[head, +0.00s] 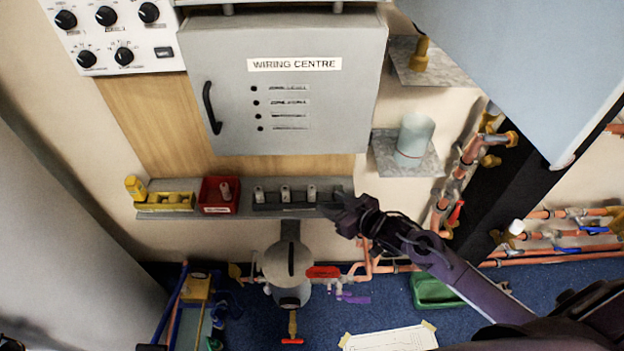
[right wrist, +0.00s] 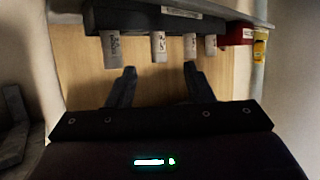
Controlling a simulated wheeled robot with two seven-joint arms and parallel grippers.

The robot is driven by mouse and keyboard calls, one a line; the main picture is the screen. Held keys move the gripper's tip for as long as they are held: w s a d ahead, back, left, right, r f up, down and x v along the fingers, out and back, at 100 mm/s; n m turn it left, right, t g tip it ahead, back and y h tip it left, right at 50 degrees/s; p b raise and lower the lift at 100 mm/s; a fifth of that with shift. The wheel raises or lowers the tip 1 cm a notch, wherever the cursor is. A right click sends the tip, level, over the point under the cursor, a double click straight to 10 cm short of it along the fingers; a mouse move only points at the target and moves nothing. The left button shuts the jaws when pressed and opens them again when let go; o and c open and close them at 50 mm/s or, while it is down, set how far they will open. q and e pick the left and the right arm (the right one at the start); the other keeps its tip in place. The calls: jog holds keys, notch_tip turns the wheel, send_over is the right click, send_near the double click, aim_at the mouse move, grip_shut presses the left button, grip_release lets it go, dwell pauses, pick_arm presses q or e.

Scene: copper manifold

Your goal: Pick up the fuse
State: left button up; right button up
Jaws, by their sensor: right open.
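Several pale grey cylindrical fuses stand upright in a dark rack (head: 272,206) on the grey shelf. One fuse (head: 285,192) is near the rack's middle. In the right wrist view, the row appears inverted, with one fuse (right wrist: 158,46) between the fingers' directions and others to either side. Another pale fuse (head: 225,190) stands in the red bin (head: 217,208). My right gripper (head: 332,208) is at the right end of the rack. In the right wrist view my right gripper (right wrist: 160,72) is open, with nothing between its fingers.
A yellow bin (head: 165,207) and yellow bottle (head: 135,188) stand at the shelf's left. The wiring centre cabinet (head: 285,100) is above the shelf. A grey round valve body (head: 290,262) and copper pipes (head: 470,150) lie below and right. A pale cup (head: 414,135) sits on a side shelf.

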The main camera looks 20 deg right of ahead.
aim_at(315, 194)
jog(key=shift+w+a+f+b, duration=0.25)
jog(key=shift+w+f+b, duration=0.55)
jog(key=shift+b, duration=0.4)
jog(key=b+x, duration=0.5)
jog(key=shift+w+a, duration=0.15)
jog(key=shift+w, duration=0.25)
jog(key=shift+r, duration=0.1)
grip_shut()
jog(key=shift+r, duration=0.15)
